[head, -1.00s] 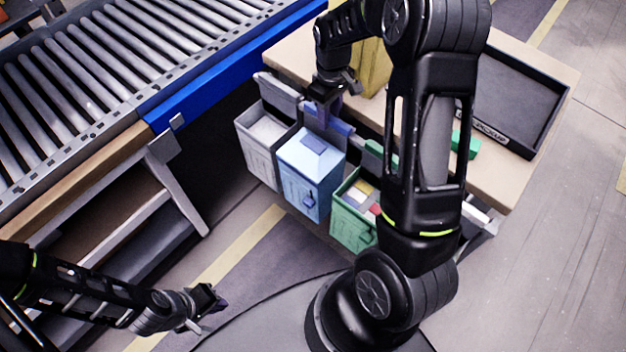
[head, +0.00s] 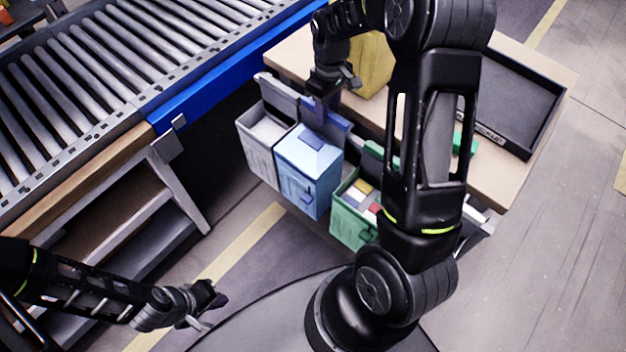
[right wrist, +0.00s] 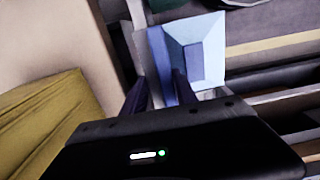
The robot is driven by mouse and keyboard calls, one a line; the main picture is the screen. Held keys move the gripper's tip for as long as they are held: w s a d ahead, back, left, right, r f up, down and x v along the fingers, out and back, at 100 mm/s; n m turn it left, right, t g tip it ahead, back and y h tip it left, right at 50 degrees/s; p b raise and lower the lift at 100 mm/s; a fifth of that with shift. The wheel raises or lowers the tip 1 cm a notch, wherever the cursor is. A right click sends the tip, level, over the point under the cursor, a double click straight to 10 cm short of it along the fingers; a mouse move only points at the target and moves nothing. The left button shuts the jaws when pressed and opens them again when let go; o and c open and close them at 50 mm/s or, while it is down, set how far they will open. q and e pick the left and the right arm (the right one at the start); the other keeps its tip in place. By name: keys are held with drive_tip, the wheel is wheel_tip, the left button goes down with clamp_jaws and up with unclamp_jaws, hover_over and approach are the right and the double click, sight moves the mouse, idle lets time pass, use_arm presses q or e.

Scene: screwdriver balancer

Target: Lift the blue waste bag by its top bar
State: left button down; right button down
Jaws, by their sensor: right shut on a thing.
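The blue waste bag (head: 309,178) hangs between a grey bag and a green bag at the table's near side in the head view. It is box-shaped and looks upright, with a darker blue patch on top. My right gripper (head: 325,112) points down at the bag's back top edge and is shut on its top bar. In the right wrist view the bag (right wrist: 208,50) shows beyond the fingers (right wrist: 160,90), which are at its blue bar. The grip itself is partly hidden. My left gripper (head: 208,303) is at lower left, far from the bag; its jaw opening is unclear.
The grey bag (head: 259,150) and the green bag (head: 350,220), with coloured items inside, hang close on either side. A yellow bag (head: 370,68) and a black tray (head: 512,100) are on the table (head: 490,185). A roller conveyor (head: 90,75) runs at left.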

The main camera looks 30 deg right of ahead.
drive_tip(key=shift+s+a, duration=0.25)
drive_tip(key=shift+a, duration=0.65)
drive_tip(key=shift+s+a, duration=0.3)
drive_tip(key=shift+a, duration=0.55)
drive_tip(key=shift+s+a, duration=0.25)
drive_tip(key=shift+a, duration=0.65)
